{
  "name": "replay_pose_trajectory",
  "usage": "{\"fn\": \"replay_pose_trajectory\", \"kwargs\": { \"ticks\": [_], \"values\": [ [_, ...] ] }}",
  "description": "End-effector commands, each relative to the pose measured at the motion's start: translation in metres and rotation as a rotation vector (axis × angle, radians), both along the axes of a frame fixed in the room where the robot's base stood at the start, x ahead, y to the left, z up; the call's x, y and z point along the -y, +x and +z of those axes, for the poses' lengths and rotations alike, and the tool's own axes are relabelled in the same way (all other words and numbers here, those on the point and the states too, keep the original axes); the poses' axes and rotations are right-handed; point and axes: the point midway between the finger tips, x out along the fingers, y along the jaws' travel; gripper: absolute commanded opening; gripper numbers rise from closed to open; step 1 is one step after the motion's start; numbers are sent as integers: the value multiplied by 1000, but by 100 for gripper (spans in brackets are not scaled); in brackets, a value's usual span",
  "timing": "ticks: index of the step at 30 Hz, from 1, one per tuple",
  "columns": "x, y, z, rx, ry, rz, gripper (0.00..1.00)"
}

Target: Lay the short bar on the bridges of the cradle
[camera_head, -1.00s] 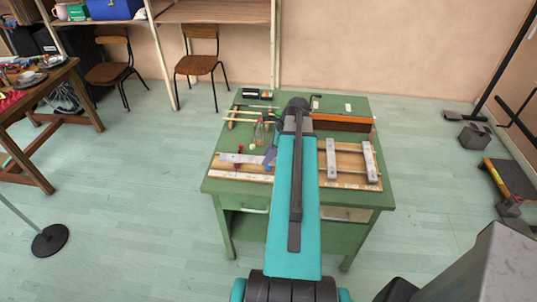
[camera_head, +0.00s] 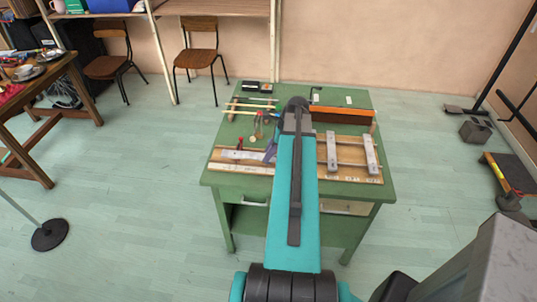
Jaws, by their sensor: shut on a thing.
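The wooden cradle (camera_head: 350,155) lies along the front of the green desk, its middle hidden by my arm. Two grey metal bars, one (camera_head: 331,151) beside my arm and one (camera_head: 370,154) farther right, lie across the pale bridges at its right part. A silver bar (camera_head: 240,155), which looks like the short bar, shows over the left part of the cradle, running left to right. My gripper (camera_head: 270,152) is mostly hidden behind my teal arm; only a blue-grey piece shows at the bar's right end. It appears shut on this bar. I cannot tell whether the bar touches the bridges.
The green desk (camera_head: 225,179) also holds a long orange-brown block (camera_head: 342,115) behind the cradle, a small bottle (camera_head: 258,128), a red-topped item (camera_head: 240,143), sticks and a dark box (camera_head: 250,87). A wooden table stands at left, two chairs behind.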

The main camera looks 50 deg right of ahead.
Motion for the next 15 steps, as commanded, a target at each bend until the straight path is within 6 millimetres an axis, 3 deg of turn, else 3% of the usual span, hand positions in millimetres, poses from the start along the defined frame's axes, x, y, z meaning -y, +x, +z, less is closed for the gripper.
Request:
{"fn": "replay_pose_trajectory", "kwargs": {
  "ticks": [15],
  "values": [
    [30, 19, 1, 1, 1, 0, 0]
  ]
}}
